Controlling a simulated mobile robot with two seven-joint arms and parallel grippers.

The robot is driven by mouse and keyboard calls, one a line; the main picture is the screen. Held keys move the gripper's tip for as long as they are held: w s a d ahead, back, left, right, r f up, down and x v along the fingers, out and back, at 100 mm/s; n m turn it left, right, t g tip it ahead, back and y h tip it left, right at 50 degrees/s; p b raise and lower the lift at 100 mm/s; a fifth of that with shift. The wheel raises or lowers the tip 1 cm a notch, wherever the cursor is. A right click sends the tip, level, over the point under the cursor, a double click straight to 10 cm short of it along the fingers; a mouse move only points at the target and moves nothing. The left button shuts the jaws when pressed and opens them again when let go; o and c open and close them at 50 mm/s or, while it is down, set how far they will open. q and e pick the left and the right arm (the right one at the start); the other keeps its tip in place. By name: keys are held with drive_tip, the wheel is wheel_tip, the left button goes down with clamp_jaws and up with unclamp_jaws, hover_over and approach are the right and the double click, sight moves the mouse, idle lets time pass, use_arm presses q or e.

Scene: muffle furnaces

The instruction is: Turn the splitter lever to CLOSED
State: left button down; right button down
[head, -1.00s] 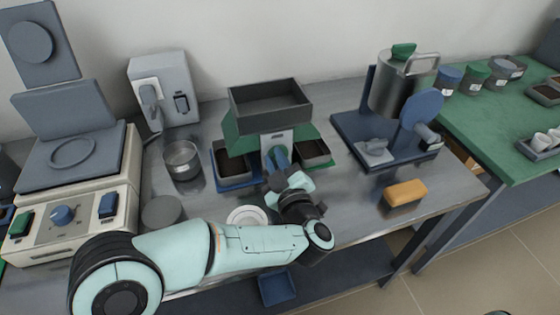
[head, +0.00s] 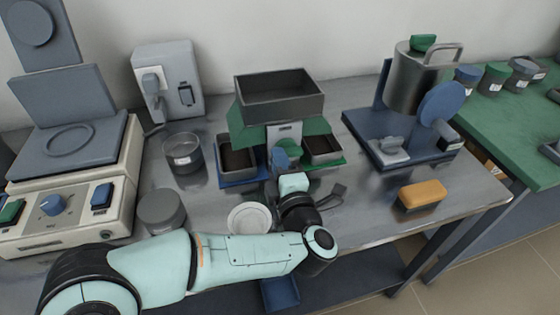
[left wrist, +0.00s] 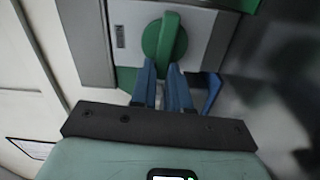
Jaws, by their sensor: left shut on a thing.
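The splitter (head: 284,128) is a grey and green box with an open dark hopper (head: 278,95) on top. Its lever (left wrist: 166,38) is a green bar on a round green hub, standing nearly upright in the left wrist view; the green hub also shows in the head view. My left gripper (left wrist: 162,72) has its blue fingers shut on the lower end of the lever. In the head view the left gripper (head: 282,161) is at the splitter's front and hides part of the lever. No CLOSED marking is readable. My right gripper is not in view.
A soil-filled left pan (head: 240,183) and right pan (head: 341,160) flank the splitter. A white dish (head: 248,217) and a grey flat tool (head: 331,197) lie close to my arm. A yellow block (head: 422,193) sits near the bench's front right.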

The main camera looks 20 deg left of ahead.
use_arm(q)
drive_tip(key=shift+f+n, duration=0.15)
drive_tip(key=shift+n, duration=0.45)
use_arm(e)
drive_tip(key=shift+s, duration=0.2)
use_arm(q)
drive_tip(key=c, duration=1.1)
unclamp_jaws()
drive_tip(key=p+v, duration=0.2)
drive_tip(key=v, duration=1.1)
drive_tip(key=shift+s+d, duration=0.15)
drive_tip(key=shift+s, duration=0.05)
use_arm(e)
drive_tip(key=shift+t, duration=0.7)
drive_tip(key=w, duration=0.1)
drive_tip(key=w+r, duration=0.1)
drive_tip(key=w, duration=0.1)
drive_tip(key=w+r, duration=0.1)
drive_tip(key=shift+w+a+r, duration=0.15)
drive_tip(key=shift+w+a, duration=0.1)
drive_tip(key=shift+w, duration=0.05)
